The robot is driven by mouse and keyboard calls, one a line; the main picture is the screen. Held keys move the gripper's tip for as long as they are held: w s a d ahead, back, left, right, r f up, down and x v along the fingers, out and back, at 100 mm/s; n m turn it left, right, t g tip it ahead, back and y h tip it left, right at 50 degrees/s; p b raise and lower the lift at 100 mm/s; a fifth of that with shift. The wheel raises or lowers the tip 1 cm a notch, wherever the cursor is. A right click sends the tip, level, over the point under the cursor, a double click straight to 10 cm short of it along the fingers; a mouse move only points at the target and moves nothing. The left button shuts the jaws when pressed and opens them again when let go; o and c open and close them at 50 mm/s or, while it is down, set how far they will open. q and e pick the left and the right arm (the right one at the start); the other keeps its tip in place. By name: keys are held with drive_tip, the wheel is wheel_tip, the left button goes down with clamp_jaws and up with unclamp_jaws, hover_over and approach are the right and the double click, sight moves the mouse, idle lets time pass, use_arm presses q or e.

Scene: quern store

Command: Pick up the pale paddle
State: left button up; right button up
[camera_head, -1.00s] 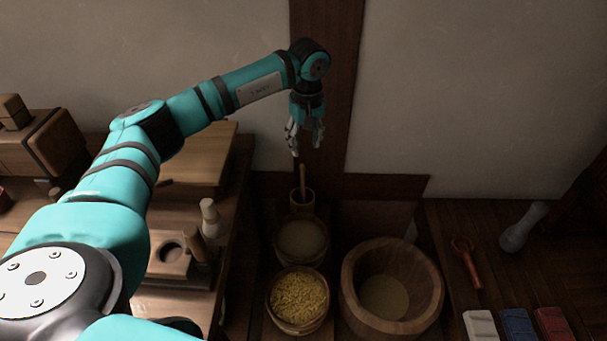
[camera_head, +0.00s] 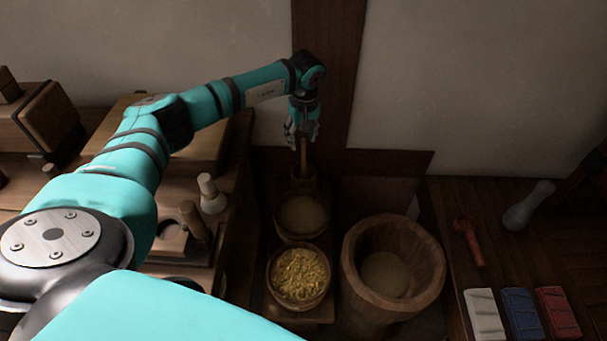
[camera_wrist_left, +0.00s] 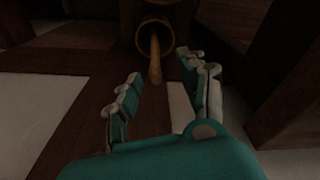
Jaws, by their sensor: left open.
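The pale paddle (camera_head: 304,156) stands upright in a small round wooden holder (camera_head: 303,183) against the back wall, and only its upper shaft shows. In the left wrist view the paddle (camera_wrist_left: 155,62) sticks out of the holder's round mouth (camera_wrist_left: 153,24). My left gripper (camera_head: 302,139) is just above the holder, pointing down, with its fingers open around the paddle's top end. In the left wrist view the open fingers (camera_wrist_left: 159,66) lie on either side of the tip, with a gap visible. The paddle's lower part is hidden inside the holder. My right gripper is not in view.
A tub of pale grain (camera_head: 302,216) and a tub of yellow pieces (camera_head: 299,275) stand in front of the holder. A large wooden tub (camera_head: 433,268) is to the right. The wall is close behind.

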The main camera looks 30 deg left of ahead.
use_arm(q)
hover_over(304, 168)
drive_tip(key=f, duration=0.3)
drive_tip(key=f+b, duration=0.1)
drive_tip(key=f, duration=0.1)
drive_tip(key=shift+w+a, duration=0.35)
drive_tip(key=shift+w, duration=0.05)
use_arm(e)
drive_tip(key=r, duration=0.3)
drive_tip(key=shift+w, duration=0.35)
use_arm(q)
drive_tip(key=shift+c, duration=0.3)
clamp_jaws()
